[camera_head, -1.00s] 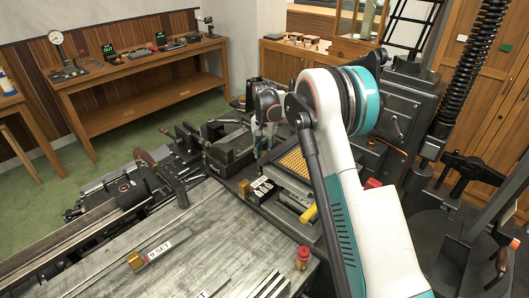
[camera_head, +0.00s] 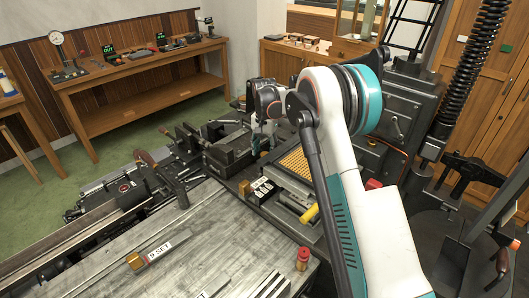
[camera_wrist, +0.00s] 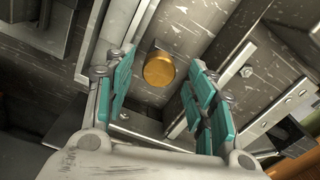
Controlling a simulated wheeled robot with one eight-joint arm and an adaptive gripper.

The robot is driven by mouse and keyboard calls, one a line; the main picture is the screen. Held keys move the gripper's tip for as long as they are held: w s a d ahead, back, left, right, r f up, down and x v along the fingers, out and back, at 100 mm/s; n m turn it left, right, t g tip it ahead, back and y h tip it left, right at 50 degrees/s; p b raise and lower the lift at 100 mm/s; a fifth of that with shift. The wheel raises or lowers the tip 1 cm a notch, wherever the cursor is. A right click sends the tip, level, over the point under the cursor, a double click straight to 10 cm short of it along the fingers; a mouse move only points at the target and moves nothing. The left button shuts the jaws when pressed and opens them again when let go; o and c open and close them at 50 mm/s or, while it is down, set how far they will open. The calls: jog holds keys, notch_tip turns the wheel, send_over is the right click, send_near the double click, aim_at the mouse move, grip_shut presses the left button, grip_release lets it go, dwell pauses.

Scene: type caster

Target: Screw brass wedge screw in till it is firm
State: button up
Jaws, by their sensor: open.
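The brass wedge screw shows in the wrist view as a round brass head (camera_wrist: 159,70), seen nearly end-on against grey metal. My gripper (camera_wrist: 160,80) is open, with teal-padded fingers to the left and right of the head. Gaps show between the head and both fingers. How far the fingertips are from it in depth is unclear. In the head view my gripper (camera_head: 262,138) points down at the dark machine fixture beyond the grey table, and my arm hides much of that area. I cannot make out this screw's head there.
A grey metal table (camera_head: 110,270) holds a brass-ended "0 SET" tag (camera_head: 160,250) and a red-and-brass piece (camera_head: 302,259). A yellow handle (camera_head: 309,214) and a letter plate (camera_head: 264,189) lie near my arm. Metal bars and plates crowd my fingers in the wrist view.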

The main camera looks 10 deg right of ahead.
notch_tip(320, 180, up, 11)
dwell(0.3)
jog(key=s+r+n+t+b, duration=0.1)
jog(key=s+r, duration=0.3)
jog(key=s, duration=0.3)
jog(key=s+r+n+t+b, duration=0.15)
jog(key=s+r, duration=0.25)
jog(key=s, duration=0.4)
jog(key=s+r+n+t, duration=0.1)
jog(key=s+r+n, duration=0.1)
jog(key=s+r, duration=0.35)
jog(key=s+f+n+t+b, duration=0.1)
jog(key=s+f, duration=0.4)
jog(key=s, duration=0.7)
jog(key=s+f+n+t+b, duration=0.1)
jog(key=s+f+n+t, duration=0.1)
jog(key=s+f, duration=0.4)
jog(key=s, duration=0.5)
jog(key=shift+s+f+t, duration=0.15)
jog(key=shift+s+t, duration=0.2)
jog(key=shift+s, duration=0.05)
jog(key=shift+n, duration=0.25)
